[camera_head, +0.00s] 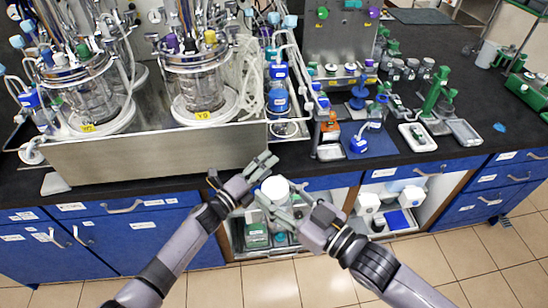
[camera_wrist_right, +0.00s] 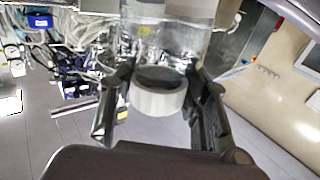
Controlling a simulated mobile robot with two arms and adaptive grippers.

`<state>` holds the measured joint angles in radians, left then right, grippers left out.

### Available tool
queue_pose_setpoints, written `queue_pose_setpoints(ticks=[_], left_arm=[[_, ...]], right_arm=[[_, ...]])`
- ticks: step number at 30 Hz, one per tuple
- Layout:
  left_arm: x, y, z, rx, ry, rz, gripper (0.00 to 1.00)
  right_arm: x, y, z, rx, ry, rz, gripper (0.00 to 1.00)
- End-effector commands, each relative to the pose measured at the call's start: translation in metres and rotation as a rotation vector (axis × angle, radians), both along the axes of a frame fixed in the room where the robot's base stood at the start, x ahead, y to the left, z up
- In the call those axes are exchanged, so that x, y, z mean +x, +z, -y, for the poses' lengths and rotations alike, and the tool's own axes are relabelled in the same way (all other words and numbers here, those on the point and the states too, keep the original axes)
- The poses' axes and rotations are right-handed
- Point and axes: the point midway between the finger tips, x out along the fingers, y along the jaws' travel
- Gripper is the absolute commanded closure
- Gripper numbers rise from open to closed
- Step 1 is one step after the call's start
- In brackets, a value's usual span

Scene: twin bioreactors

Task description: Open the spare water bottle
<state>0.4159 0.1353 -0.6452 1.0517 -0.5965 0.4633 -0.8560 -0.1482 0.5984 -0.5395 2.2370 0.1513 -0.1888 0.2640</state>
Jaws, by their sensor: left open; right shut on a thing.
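A white round cap-like piece (camera_head: 274,186) shows between my two grippers, in front of the bench edge. My right gripper (camera_head: 283,200) is shut on this white piece. In the right wrist view the white piece (camera_wrist_right: 158,102) is a short ring with a dark hollow, between the fingers of my right gripper (camera_wrist_right: 160,88). A clear, bottle-like body (camera_wrist_right: 165,38) shows just behind it; I cannot tell whether the two are joined. My left gripper (camera_head: 258,178) is open, just left of and above the white piece. The grippers hide much of what is below it.
The steel tray (camera_head: 170,155) with two glass vessels stands on the dark bench at left. A blue mat (camera_head: 378,140) and small trays lie right of centre. Below the grippers, open blue cabinets (camera_head: 340,202) hold boxes and containers. The tiled floor (camera_head: 300,280) in front is clear.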

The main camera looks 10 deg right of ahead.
Motion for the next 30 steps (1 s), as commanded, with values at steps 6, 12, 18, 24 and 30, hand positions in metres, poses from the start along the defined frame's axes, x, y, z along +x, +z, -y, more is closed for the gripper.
queue_pose_setpoints(ticks=[6,12,18,24,30], left_arm=[[-0.011,0.099,0.053,0.137,-0.208,0.417,0.4],[-0.051,0.178,0.098,0.283,-0.418,0.88,0.4],[-0.123,0.238,0.132,0.456,-0.696,1.508,0.4],[-0.193,0.247,0.128,0.612,-1.068,2.239,0.4],[-0.214,0.234,0.083,-0.586,1.385,-2.564,0.4]], right_arm=[[0.0,0.002,0.0,0.003,0.001,0.004,1.0],[0.0,0.002,0.0,0.003,0.001,0.004,1.0],[0.0,0.002,0.0,0.003,0.001,0.004,1.0],[0.0,0.002,0.0,0.003,0.001,0.004,1.0],[0.0,0.002,0.0,0.003,0.001,0.004,1.0]])
